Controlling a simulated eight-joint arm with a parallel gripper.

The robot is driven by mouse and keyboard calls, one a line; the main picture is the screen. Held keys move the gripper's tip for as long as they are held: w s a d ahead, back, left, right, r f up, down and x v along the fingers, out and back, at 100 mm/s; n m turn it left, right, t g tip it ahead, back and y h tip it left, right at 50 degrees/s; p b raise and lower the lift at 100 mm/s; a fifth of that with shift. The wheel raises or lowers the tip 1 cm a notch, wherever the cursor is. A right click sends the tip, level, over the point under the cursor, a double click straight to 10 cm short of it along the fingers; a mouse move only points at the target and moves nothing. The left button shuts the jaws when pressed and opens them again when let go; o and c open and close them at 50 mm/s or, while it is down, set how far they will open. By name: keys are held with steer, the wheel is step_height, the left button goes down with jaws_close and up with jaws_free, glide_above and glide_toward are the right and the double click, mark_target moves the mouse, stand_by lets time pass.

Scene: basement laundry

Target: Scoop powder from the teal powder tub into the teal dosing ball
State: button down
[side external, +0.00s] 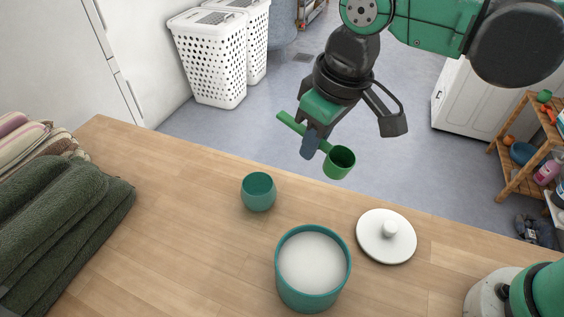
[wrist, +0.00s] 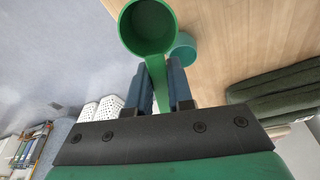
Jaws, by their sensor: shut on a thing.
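My gripper (side external: 309,146) is shut on the handle of a green scoop (side external: 340,162), and it holds the scoop above the table near its back edge. In the wrist view the scoop's cup (wrist: 148,25) lies beyond the blue fingers (wrist: 161,88) and looks empty. The teal dosing ball (side external: 258,192) is a small open cup standing upright on the table, left of and below the scoop in the side view. It is partly hidden behind the scoop in the wrist view (wrist: 184,50). The teal powder tub (side external: 279,284) stands open at the front, filled with white powder.
A white lid with a knob (side external: 387,238) lies on the wooden table (side external: 190,235) right of the tub. Folded dark green towels (side external: 70,225) are stacked at the left. White laundry baskets (side external: 208,60) stand on the floor behind. The table left of the tub is clear.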

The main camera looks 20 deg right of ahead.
mark_target(280, 250)
steer(key=s+a+f+n+t+y, duration=0.1)
steer(key=s+a+f, duration=0.1)
steer(key=s+a+f+n+y, duration=0.1)
steer(key=s+a+f, duration=0.1)
steer(key=s, duration=0.1)
steer(key=s+a+f+n+t+y, duration=0.1)
steer(key=s+a+f, duration=0.1)
steer(key=s+a, duration=0.1)
steer(key=shift+f+t+y, duration=0.2)
steer(key=shift+t+y, duration=0.1)
steer(key=shift+y, duration=0.1)
steer(key=shift+f, duration=0.85)
steer(key=shift+s, duration=0.1)
steer(key=shift+r, duration=0.1)
step_height(280, 250, up, 6)
steer(key=shift+f, duration=0.1)
stand_by(0.6)
steer(key=shift+w, duration=0.25)
